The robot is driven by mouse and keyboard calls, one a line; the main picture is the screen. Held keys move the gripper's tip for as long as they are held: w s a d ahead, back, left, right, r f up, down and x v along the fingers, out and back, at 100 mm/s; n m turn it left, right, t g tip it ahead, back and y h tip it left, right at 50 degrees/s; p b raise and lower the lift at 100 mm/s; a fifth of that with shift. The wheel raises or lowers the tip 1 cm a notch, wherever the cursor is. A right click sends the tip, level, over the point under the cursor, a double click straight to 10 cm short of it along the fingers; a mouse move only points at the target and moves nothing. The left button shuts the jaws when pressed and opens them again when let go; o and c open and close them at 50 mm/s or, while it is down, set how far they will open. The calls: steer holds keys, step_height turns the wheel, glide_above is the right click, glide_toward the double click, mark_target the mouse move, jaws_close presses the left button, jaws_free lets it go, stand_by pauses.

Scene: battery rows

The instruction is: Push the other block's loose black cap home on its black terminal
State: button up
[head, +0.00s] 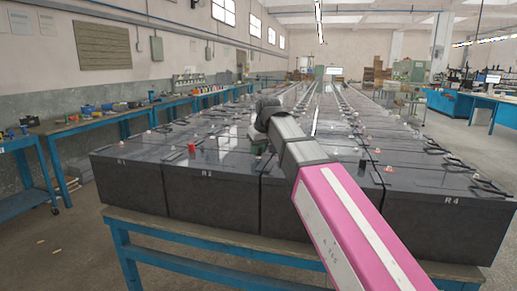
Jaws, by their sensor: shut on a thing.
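Dark battery blocks stand in rows; in front are the one marked R1 (125,178), the one marked R2 (210,190) and the one marked R4 (440,215). My arm crosses in front of the block between R2 and R4. My gripper (258,148) is small and mostly hidden below my grey wrist, low over the block tops. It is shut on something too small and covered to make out. A small black piece (362,165), perhaps a cap, sits right of my arm. A red cap (192,148) stands upright on R2. I cannot tell which black cap is loose.
A blue-framed stand (170,232) carries the blocks. Black cable loops (488,186) lie on the right blocks, near a terminal with a red ring (388,169). Blue workbenches (75,124) with tools line the left wall. The floor at front left is mostly clear.

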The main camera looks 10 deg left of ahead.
steer(key=shift+f, duration=0.45)
stand_by(0.8)
steer(key=o, duration=1.4)
steer(key=shift+o, duration=0.2)
steer(key=shift+r, duration=0.1)
steer(key=shift+r, duration=3.45)
